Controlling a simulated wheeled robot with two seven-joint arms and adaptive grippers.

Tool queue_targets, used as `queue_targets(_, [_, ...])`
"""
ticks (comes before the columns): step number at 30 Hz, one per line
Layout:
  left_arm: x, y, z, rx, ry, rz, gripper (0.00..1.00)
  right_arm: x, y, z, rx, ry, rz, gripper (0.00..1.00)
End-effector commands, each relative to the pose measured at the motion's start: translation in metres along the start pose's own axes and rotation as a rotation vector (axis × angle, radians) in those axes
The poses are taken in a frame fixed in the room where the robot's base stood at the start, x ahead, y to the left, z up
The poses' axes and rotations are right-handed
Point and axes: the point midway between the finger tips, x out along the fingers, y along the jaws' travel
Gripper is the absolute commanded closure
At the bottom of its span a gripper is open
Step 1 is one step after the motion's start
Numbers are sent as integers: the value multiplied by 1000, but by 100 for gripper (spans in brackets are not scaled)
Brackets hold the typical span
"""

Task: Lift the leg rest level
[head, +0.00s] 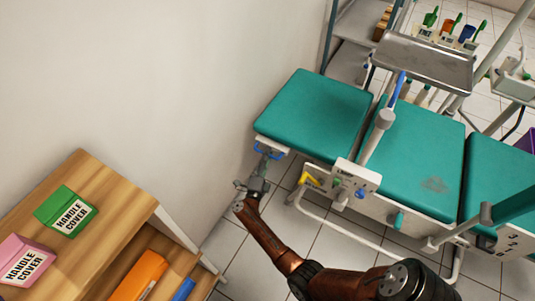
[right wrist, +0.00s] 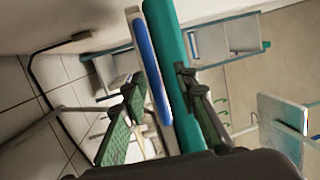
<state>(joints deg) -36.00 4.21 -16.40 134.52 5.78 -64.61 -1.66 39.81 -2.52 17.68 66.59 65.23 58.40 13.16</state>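The leg rest (head: 315,112) is the teal padded panel at the left end of the dental chair in the head view. It looks roughly in line with the seat pad, though its exact tilt is hard to judge. A blue handle (head: 268,152) sits at its near-left end. My right gripper (head: 263,172) is just below that handle. In the right wrist view, its fingers (right wrist: 160,98) are apart, with the blue handle (right wrist: 151,70) and the teal pad's edge (right wrist: 170,60) between them. Contact with the handle is not clear. My left gripper is out of view.
A teal seat pad (head: 415,160) adjoins the leg rest, with a metal tray (head: 425,62) above it. A yellow lever (head: 311,180) is on the chair's side. A wooden shelf (head: 125,205) with boxes stands at left. Tiled floor lies between shelf and chair.

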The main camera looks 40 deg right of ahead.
Motion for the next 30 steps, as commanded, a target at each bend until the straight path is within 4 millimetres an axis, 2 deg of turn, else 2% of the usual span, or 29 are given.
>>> queue_targets(9, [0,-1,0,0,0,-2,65,-64,1,1,1,-2,4,73])
queue_targets(15, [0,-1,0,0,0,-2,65,-97,0,1,1,-1,3,73])
queue_targets(21, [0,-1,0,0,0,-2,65,-112,0,0,2,0,0,73])
queue_targets(30, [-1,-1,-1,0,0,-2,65,-113,-1,1,2,-1,0,73])
